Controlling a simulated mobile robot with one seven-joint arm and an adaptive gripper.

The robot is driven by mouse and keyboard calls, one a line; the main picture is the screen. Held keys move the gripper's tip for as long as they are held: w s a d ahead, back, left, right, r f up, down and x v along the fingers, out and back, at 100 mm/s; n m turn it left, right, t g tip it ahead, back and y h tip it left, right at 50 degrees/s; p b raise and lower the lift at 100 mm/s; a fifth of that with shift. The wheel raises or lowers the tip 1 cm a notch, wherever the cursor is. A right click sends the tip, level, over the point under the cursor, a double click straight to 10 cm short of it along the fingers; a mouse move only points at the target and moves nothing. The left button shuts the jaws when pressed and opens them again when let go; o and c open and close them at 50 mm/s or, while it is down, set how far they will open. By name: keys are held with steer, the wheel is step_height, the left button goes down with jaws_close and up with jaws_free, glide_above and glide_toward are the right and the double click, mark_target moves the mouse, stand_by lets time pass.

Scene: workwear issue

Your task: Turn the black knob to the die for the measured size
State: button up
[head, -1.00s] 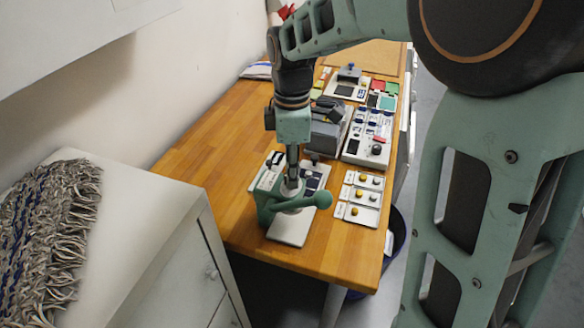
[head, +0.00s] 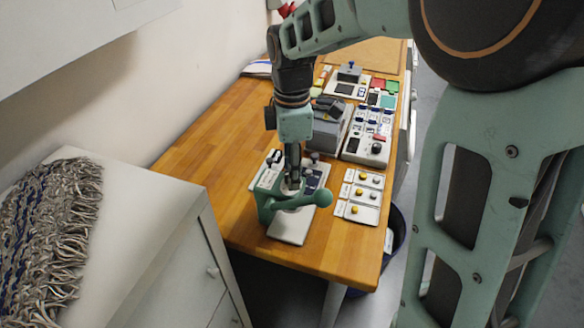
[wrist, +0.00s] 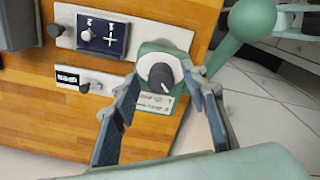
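The black knob (wrist: 160,77) sits on a white disc (wrist: 147,64) on the head of the green press (wrist: 170,47). In the head view the press (head: 268,206) stands on a white base plate near the table's front edge, and my gripper hides the knob there. My gripper (wrist: 167,80) is open above the press. Its two fingers stand on either side of the knob, with a visible gap on each side. I cannot make out the die markings around the knob.
A green lever with a ball end (head: 323,198) sticks out to the right of the press. A dark dial panel (wrist: 102,35) and a small display (wrist: 68,79) lie beside it. A white tray (head: 352,213) with yellow and grey pieces lies to the right. The wooden table is clear at left.

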step_height(320, 180, up, 12)
stand_by(0.6)
